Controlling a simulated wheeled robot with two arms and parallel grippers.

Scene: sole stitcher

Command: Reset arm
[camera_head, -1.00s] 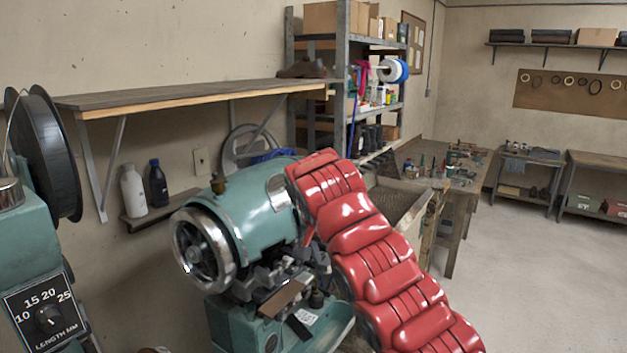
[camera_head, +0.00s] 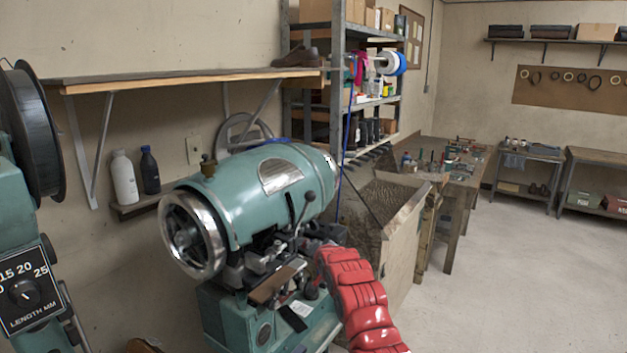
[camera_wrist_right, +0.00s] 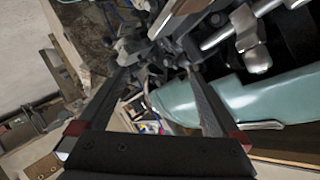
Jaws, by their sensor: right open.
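The green sole stitcher (camera_head: 262,200) with its chrome handwheel (camera_head: 192,234) stands at the centre of the head view. My red segmented right arm (camera_head: 358,300) rises from the bottom edge beside the machine's right side, its upper end near the machine's working parts. The right gripper itself cannot be made out in the head view. In the right wrist view my right gripper (camera_wrist_right: 158,78) is open, its two dark fingers apart, with no object held between them. Metal machine parts (camera_wrist_right: 245,35) and a green body (camera_wrist_right: 240,100) fill the area beyond the fingers. My left gripper is not in view.
A large open bin (camera_head: 385,215) stands right of the machine. A wooden wall shelf (camera_head: 190,78) and a metal rack (camera_head: 340,100) are behind. A green unit with a black spool (camera_head: 35,130) is at far left. The floor at right (camera_head: 540,270) is clear.

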